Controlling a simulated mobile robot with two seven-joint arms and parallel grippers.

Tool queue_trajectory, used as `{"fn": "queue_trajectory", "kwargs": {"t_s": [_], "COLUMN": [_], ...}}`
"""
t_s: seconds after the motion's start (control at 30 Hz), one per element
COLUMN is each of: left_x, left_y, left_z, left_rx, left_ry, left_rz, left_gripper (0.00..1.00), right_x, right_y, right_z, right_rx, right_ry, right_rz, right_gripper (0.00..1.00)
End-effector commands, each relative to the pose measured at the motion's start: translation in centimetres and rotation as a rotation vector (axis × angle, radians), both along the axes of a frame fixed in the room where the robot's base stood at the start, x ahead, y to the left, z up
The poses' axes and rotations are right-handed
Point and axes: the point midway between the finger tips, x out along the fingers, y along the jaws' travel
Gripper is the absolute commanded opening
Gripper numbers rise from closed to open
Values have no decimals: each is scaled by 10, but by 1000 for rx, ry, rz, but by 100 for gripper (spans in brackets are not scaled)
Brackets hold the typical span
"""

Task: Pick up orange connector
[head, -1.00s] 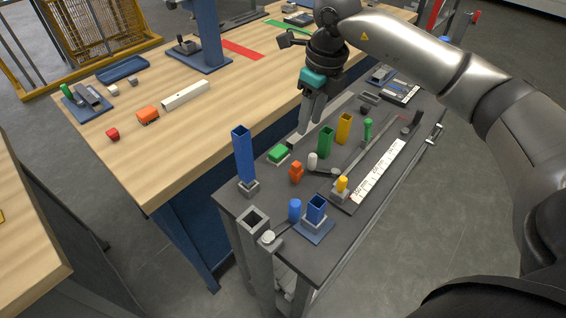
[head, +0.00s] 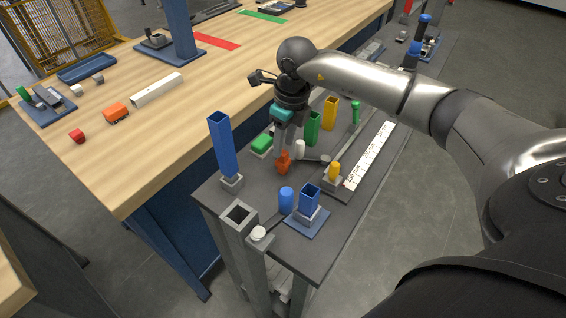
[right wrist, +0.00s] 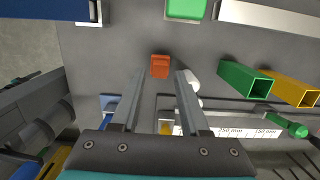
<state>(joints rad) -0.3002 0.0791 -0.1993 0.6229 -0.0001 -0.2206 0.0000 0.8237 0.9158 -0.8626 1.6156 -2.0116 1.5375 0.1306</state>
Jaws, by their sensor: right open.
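The orange connector (head: 283,162) stands on the dark grey cart top, between the green block and the blue cylinder. It also shows in the right wrist view (right wrist: 160,66), just beyond the fingertips and between their lines. My right gripper (head: 285,148) is open and points down, close above and behind the connector. In the right wrist view my right gripper (right wrist: 160,72) has its two fingers apart with nothing between them. I cannot tell the exact height left between fingertips and connector. My left gripper is not in view.
Close by stand a white cylinder (head: 300,149), a green block (head: 262,145), a green tube (head: 312,129), a blue cylinder (head: 286,200) and a yellow part (head: 334,172). A tall blue tube (head: 222,145) rises at the cart's left. The wooden table (head: 130,150) lies beyond the cart.

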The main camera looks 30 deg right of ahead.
Motion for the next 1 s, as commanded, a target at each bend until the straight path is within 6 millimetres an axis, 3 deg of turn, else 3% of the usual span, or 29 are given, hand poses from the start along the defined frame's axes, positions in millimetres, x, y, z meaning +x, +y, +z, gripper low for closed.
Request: {"fn": "queue_trajectory", "kwargs": {"t_s": [0.23, 0.5, 0.73, 1.0], "left_x": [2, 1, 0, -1], "left_y": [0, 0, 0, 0], "left_z": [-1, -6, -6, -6], "left_rx": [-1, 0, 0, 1], "left_ry": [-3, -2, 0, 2], "left_rz": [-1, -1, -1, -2], "left_gripper": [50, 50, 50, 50], "right_x": [0, 2, 3, 3], "right_y": [0, 1, 1, 1], "right_z": [-16, -54, -56, -56], "right_rx": [1, 2, 0, 0], "right_ry": [3, 1, 0, 0], "right_rz": [1, 0, 1, 1], "right_gripper": [45, 45, 45, 17]}}
